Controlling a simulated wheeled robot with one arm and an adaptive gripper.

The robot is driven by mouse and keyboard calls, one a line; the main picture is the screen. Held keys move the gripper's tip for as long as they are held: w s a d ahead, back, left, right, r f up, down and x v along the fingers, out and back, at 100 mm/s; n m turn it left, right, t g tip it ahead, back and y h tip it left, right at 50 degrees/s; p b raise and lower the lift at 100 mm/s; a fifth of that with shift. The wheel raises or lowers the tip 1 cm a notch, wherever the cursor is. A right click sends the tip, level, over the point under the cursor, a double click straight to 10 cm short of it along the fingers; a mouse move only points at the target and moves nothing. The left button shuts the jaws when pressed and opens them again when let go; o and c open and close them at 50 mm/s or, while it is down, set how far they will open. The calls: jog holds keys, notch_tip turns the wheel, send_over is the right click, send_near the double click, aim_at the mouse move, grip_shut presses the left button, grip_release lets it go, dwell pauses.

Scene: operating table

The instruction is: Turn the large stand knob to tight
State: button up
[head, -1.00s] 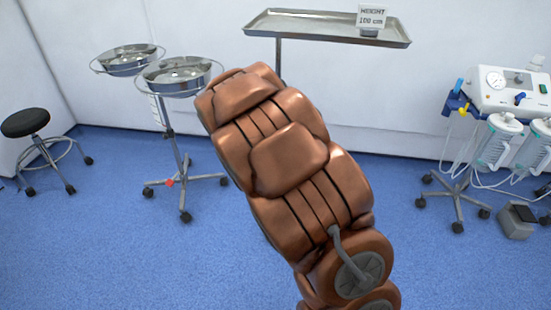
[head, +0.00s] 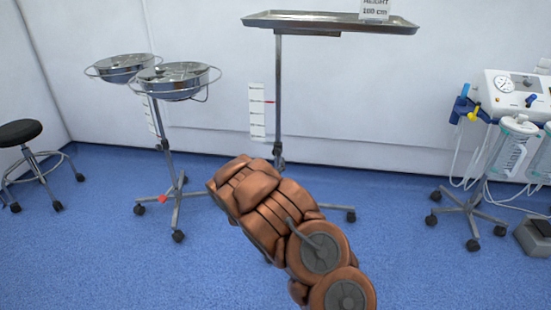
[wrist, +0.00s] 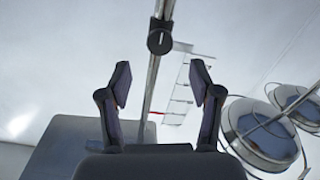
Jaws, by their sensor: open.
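The large stand has a steel tray (head: 330,22) on a vertical pole (head: 279,95). A small dark knob (head: 279,163) sits low on the pole in the head view, just above my arm. In the wrist view the dark round knob (wrist: 160,42) shows on the pole (wrist: 154,85), ahead of my fingertips. My gripper (wrist: 160,82) is open and empty, with one finger on each side of the pole in the picture. The knob is apart from both fingers. My gripper is hidden behind my arm in the head view. I cannot tell how tight the knob is.
A white scale with a red mark (head: 257,110) hangs beside the pole. A double basin stand (head: 172,80) is at left, with a stool (head: 20,132) beyond. A suction unit (head: 515,95) stands at right. Blue floor is clear in front.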

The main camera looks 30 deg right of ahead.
aim_at(276, 153)
jog(key=shift+b+x, duration=1)
jog(key=shift+x, duration=2.6)
jog(key=shift+c, duration=0.2)
jog(key=c, duration=1.1)
